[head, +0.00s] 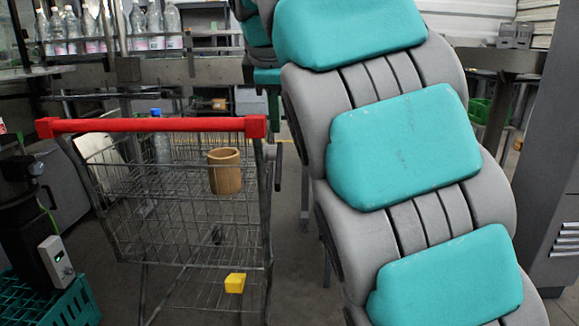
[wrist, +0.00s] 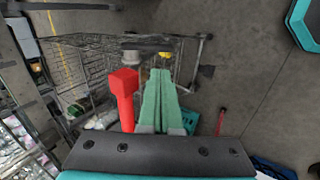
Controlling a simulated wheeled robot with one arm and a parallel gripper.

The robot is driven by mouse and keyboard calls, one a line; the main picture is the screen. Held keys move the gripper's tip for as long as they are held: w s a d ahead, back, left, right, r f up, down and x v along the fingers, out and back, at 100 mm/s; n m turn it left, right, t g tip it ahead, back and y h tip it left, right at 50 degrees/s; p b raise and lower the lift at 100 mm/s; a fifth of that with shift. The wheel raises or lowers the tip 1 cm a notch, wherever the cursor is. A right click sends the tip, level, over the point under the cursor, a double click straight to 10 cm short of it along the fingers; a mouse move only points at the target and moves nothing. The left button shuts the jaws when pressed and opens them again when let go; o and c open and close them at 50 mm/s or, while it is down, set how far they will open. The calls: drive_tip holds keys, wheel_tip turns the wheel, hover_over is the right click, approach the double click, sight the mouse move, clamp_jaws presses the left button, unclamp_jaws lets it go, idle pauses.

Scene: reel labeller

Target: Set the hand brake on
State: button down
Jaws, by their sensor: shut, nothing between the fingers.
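A wire shopping cart with a red push handle (head: 150,126) stands left of centre in the head view. A short grey lever (head: 278,167) hangs upright beside the cart's right side, just below the handle's right end; it may be the hand brake, but I cannot tell its setting. In the wrist view my gripper (wrist: 160,75) has its green fingers together and empty. The red handle (wrist: 125,100) with its block end shows just left of the fingers, apart from them in the picture.
A wooden cup (head: 225,171) and a yellow block (head: 235,283) are at the cart. A bottle (head: 161,138) stands at its far side. A green crate (head: 60,305) with a dark device is at lower left. Shelved bottles (head: 110,30) are behind. A grey cabinet (head: 550,150) stands right.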

drive_tip(key=shift+s+a+r, duration=0.15)
drive_tip(key=shift+r, duration=0.1)
drive_tip(key=b, duration=0.5)
approach(278, 172)
drive_tip(key=shift+p+x, duration=0.35)
drive_tip(key=shift+x, duration=3.1)
drive_tip(key=shift+f+b, duration=0.1)
drive_tip(key=shift+b, duration=0.2)
